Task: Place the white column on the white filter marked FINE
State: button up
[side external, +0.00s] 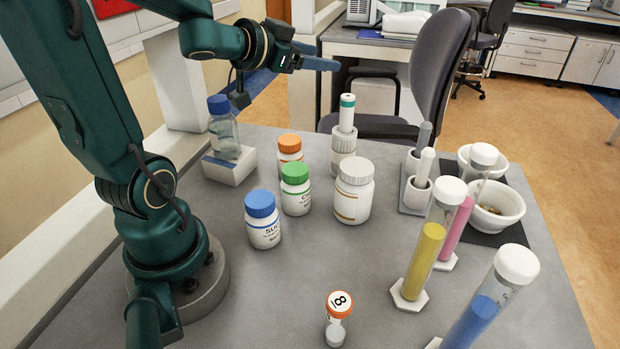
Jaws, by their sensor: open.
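A slim white column (347,118) with a teal band near its top stands upright at the back of the table. It appears directly above a white ribbed round piece (343,145), which may be the filter; whether the column rests on it or stands behind it I cannot tell. No FINE marking is legible. The large white bottle in front hides part of the ribbed piece. My gripper (318,57) is open and empty, up in the air above and left of the column, with its blue fingers pointing right. It is well clear of the column.
White bottles with blue (263,228), green (296,196) and orange (290,150) caps stand beside a large white-capped bottle (353,203). A glass bottle (223,130) sits on a block at left. Tall yellow (425,255), pink and blue cylinders and white mortars (497,212) fill the right.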

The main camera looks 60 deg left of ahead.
jog(key=s+d+f+g+h, duration=0.2)
jog(key=s+d+f+g, duration=0.1)
jog(key=s+d, duration=0.4)
jog(key=s+d+f+g+h, duration=0.1)
jog(key=s+d+f+g, duration=0.3)
jog(key=s+d, duration=0.4)
jog(key=shift+s+d+f+g+h, duration=0.25)
jog(key=shift+d+g+h, duration=0.15)
jog(key=shift+d+g, duration=0.45)
jog(key=shift+d, duration=0.1)
